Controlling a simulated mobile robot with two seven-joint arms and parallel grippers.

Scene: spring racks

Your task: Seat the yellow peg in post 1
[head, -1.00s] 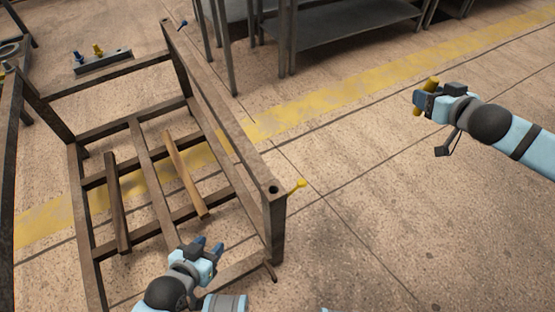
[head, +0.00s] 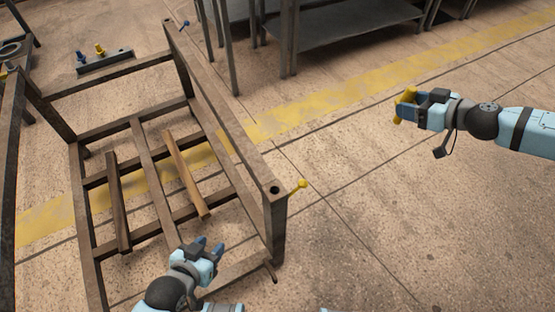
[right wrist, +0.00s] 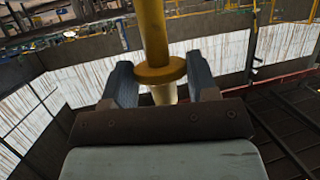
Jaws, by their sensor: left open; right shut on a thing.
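The yellow peg (head: 407,96) is held by my right gripper (head: 410,105) in the air at the right, over open floor and apart from the rack (head: 228,112). In the right wrist view, the peg's shaft (right wrist: 153,35) runs between the two fingers, with a wide collar (right wrist: 159,73) and a paler end below it. The rack's near right post (head: 279,225) has a dark hole in its top and a yellow-ended pin (head: 298,186) at its side. No number shows on any post. My left gripper (head: 208,247) is open and empty by the rack's near side.
A blue-ended pin (head: 184,25) sticks out at the rack's far right post. A small holder (head: 105,64) with blue and yellow pegs lies on the floor at far left. Dark metal tables (head: 345,38) stand at the back. Floor between rack and right gripper is clear.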

